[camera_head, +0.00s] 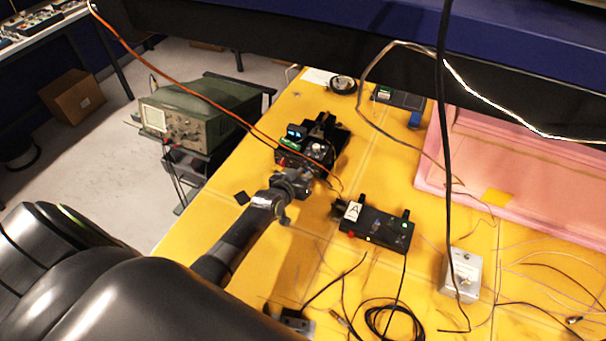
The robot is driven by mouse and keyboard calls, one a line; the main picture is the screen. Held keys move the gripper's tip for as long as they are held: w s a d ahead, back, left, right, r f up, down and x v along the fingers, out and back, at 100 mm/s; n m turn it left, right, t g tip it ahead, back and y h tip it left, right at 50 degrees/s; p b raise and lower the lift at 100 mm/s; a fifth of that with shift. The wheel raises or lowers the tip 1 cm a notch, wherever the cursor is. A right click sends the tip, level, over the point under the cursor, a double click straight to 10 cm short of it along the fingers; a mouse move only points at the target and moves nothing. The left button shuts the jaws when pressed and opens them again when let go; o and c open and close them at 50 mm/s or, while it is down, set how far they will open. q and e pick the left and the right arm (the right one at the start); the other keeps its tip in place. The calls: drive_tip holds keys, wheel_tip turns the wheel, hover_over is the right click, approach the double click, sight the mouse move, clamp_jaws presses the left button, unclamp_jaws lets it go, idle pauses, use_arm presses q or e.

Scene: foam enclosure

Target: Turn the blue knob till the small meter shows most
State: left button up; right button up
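A black instrument box (325,138) stands on the yellow table with two small blue-lit displays (295,132), a green-lit part and a pale round knob (318,151). I cannot tell whether one of the displays is the small meter. A small blue piece (415,119) sits farther back on the right; it is too small to tell whether it is the blue knob. My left gripper (303,181) is just in front of the instrument box, low over the table. Its fingers are too small and dark to tell open from shut. My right gripper is out of view.
A black box labelled A (377,231) stands just right of my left gripper. A grey metal box (461,274), coiled black cable (392,322) and loose wires lie at the front right. Pink foam (435,160) borders the right. Orange and black cables hang across the view.

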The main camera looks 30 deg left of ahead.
use_arm(q)
clamp_jaws()
drive_tip(key=shift+f+b, duration=0.15)
drive_tip(key=shift+b, duration=0.4)
drive_tip(key=n+h+b, duration=0.1)
drive_tip(key=b, duration=0.2)
drive_tip(key=shift+a+f, duration=0.1)
drive_tip(key=shift+f, duration=0.05)
drive_tip(key=shift+n+h+b, duration=0.3)
drive_tip(key=shift+n+b, duration=0.3)
drive_tip(key=shift+b, duration=0.2)
drive_tip(key=shift+r, duration=0.2)
drive_tip(key=o, duration=0.6)
unclamp_jaws()
drive_tip(key=shift+o, duration=0.2)
drive_tip(key=b+v, duration=0.1)
drive_tip(key=v, duration=1.6)
drive_tip(key=shift+s, duration=0.3)
